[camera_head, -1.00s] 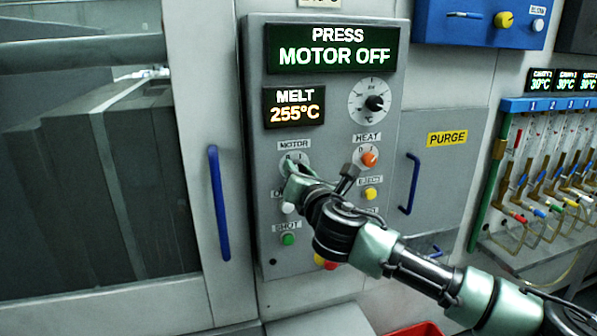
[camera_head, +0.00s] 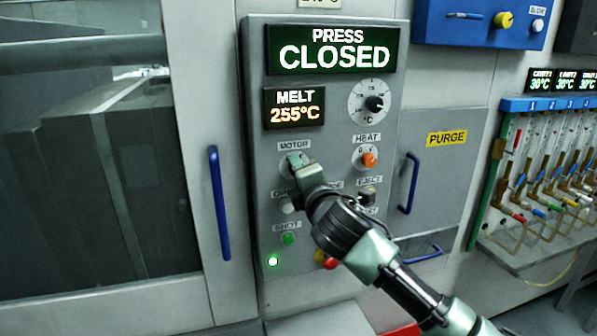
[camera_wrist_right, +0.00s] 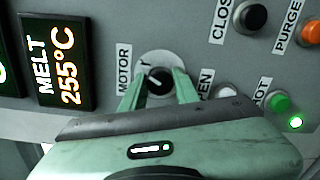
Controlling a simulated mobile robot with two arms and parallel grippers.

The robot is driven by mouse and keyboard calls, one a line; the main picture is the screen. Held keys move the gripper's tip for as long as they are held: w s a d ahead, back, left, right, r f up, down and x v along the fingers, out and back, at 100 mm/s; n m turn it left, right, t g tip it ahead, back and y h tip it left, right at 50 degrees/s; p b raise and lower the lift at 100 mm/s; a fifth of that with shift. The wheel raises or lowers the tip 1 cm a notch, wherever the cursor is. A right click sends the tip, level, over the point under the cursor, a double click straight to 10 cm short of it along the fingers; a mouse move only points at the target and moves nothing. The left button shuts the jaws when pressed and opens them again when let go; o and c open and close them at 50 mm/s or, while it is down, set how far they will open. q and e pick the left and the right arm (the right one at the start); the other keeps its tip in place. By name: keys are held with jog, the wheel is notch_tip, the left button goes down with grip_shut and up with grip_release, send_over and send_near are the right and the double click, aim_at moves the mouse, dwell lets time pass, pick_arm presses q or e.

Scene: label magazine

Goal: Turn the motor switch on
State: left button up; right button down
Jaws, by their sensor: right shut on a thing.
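The motor switch is a black knob on a round pale plate under the MOTOR label; in the right wrist view the knob (camera_wrist_right: 157,80) sits between my fingers. In the head view its plate (camera_head: 287,162) shows just left of the fingertips, and the knob is mostly hidden. My right gripper (camera_head: 299,163) reaches in from the lower right and is shut on the knob. The press display (camera_head: 333,50) reads "PRESS CLOSED". A small green lamp (camera_head: 273,261) at the panel's lower left is lit. My left gripper is not in view.
The orange heat knob (camera_head: 369,160) is right of my gripper. A white button (camera_head: 288,206) and a green button (camera_head: 288,239) lie below it. Blue handles flank the panel, one on the left (camera_head: 219,204) and one on the right (camera_head: 409,184).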

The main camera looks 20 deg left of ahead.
jog(key=shift+f+m, duration=0.1)
jog(key=shift+m, duration=0.4)
jog(key=c, duration=1.1)
grip_release()
jog(key=shift+d, duration=0.1)
jog(key=shift+o, duration=0.2)
jog(key=b+v, duration=0.2)
jog(key=v, duration=0.5)
jog(key=shift+s+d, duration=0.3)
